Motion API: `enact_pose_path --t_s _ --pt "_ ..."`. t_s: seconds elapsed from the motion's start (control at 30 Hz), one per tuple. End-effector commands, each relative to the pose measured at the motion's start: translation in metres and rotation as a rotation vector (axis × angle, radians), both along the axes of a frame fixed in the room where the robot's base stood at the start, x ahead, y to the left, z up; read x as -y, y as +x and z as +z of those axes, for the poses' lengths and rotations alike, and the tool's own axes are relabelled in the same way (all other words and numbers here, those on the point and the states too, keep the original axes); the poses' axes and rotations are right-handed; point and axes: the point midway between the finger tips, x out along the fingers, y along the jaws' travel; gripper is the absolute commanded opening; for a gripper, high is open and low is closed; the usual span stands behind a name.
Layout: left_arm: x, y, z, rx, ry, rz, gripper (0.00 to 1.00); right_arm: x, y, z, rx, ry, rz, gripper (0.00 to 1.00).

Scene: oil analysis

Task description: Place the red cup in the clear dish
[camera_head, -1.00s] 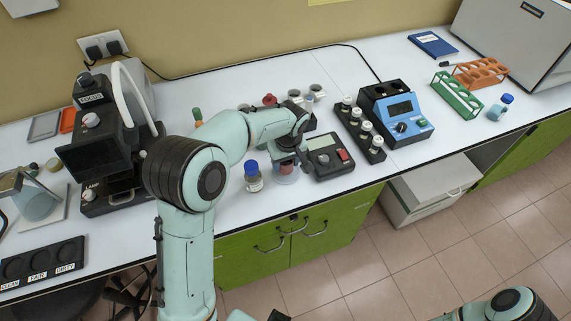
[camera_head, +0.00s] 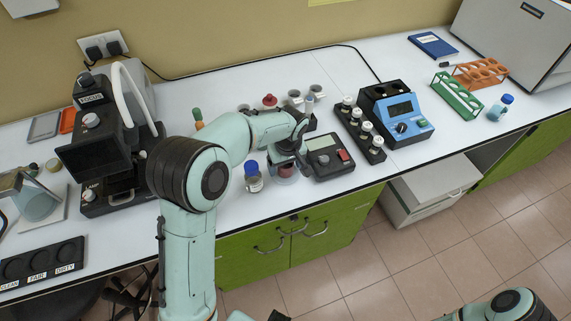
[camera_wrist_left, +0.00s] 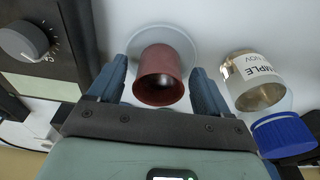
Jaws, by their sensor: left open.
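The red cup (camera_wrist_left: 158,78) shows in the left wrist view, with its dark mouth towards the camera. The clear dish (camera_wrist_left: 178,36) is a pale round rim around the cup's far end, and the cup appears to stand in it. My left gripper (camera_wrist_left: 157,82) is open, with one blue-grey finger on each side of the cup; whether they touch it I cannot tell. In the head view my left gripper (camera_head: 287,163) is over the dish near the bench's front edge and hides most of the cup.
A sample bottle with a blue cap (camera_head: 253,178) stands close left of the dish. A black meter (camera_head: 328,156) is close on the right. A microscope (camera_head: 110,140) stands at the left.

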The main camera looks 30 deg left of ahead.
Motion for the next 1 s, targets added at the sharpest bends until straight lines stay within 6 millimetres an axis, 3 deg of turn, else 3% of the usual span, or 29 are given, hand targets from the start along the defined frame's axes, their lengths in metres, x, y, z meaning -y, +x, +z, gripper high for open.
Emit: enact_pose_path --t_s 0.5,0.7,1.0 --pt "0.012 -0.008 0.1 0.007 -0.001 -0.001 0.78 0.0 0.007 0.01 0.008 0.0 0.001 0.43" --pt "0.014 -0.01 0.117 0.003 0.0 -0.001 0.78 0.0 0.008 0.012 0.009 0.0 0.0 0.43" --pt "0.014 -0.011 0.119 0.002 0.0 0.0 0.78 0.0 0.008 0.012 0.009 0.0 0.0 0.43"
